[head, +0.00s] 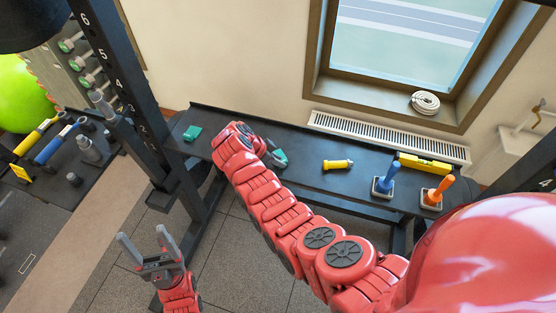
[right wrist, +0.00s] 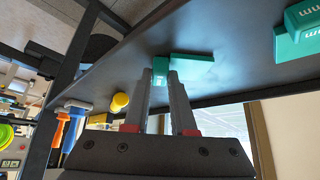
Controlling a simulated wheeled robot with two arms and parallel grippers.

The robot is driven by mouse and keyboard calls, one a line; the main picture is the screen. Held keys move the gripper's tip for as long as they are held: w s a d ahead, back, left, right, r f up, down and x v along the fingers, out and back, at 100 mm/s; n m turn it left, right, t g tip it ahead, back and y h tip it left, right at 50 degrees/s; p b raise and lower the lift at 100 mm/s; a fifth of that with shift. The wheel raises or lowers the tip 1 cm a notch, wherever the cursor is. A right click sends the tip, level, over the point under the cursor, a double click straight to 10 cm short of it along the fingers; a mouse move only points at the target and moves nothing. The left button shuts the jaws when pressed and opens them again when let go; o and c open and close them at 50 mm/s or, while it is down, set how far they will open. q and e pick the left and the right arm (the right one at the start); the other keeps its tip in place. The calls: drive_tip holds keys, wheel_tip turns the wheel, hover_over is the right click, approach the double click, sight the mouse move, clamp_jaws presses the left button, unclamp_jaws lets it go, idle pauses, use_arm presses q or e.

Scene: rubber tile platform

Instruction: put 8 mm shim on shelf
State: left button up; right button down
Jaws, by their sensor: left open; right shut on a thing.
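My right gripper (head: 272,149) reaches over the long black shelf board (head: 310,172) below the window. It is shut on a teal shim (head: 280,158). In the right wrist view the held shim (right wrist: 160,70) sits between the fingertips, with a flat teal part (right wrist: 192,68) beside it, close to the dark board; I cannot tell whether it touches. Its marking is not readable. Another teal shim (head: 193,133) lies at the board's left end; teal pieces marked "mm" (right wrist: 296,42) show at the wrist view's right edge. My left gripper (head: 143,233) is open and empty, over the floor.
A yellow cylinder-like tool (head: 338,164), a blue-handled tool (head: 388,178), an orange-handled tool (head: 438,190) and a yellow level (head: 424,170) occupy the board's right part. A numbered black post (head: 120,90) stands at left. Board between the left shim and my right gripper is partly hidden by my arm.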

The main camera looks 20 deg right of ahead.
drive_tip(key=c, duration=0.7)
unclamp_jaws()
drive_tip(key=shift+c, duration=0.2)
